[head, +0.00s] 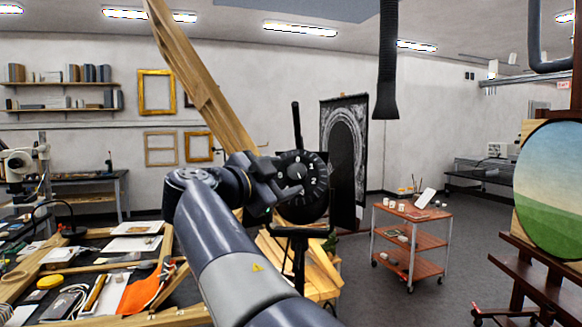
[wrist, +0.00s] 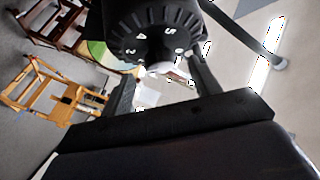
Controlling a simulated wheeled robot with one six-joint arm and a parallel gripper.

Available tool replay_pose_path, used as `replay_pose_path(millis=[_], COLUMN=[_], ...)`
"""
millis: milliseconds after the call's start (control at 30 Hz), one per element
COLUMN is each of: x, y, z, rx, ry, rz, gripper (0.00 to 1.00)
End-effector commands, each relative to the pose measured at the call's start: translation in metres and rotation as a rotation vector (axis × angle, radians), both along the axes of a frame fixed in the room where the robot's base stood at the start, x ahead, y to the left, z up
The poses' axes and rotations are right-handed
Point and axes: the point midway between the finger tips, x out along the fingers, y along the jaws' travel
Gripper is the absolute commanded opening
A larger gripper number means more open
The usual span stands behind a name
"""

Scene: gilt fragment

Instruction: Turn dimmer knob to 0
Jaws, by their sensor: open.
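The dimmer knob (head: 316,189) is a black round dial with white numerals around its face, on a dark stand at the centre of the head view. In the wrist view the dial (wrist: 150,18) fills the top middle, with a pale round part below its numbered face. I cannot tell which number it is set to. My gripper (head: 285,188) is in front of the dial, overlapping its left side in the head view. In the wrist view its two fingers (wrist: 163,72) are apart below the dial, one towards each side. Contact with the knob cannot be made out.
A red-brown cart (head: 405,236) with small items stands to the right. An easel with a round landscape painting (head: 553,180) is at the far right. A cluttered workbench (head: 85,270) is at the left. A long wooden beam (head: 200,85) rises behind my arm. Grey floor lies open around the cart.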

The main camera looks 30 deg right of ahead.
Motion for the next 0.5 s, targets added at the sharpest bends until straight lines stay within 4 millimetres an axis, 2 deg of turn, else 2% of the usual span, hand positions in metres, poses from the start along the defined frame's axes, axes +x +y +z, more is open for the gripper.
replay_pose_path(millis=[33,200,500], x=[0.002,0.009,0.013], y=[-0.009,-0.028,-0.036], z=[0.003,0.001,-0.001], rx=[0.001,0.001,0.001], ry=[0.003,0.002,0.001], rz=[-0.005,-0.003,0.0], gripper=[0.59,0.59,0.59])
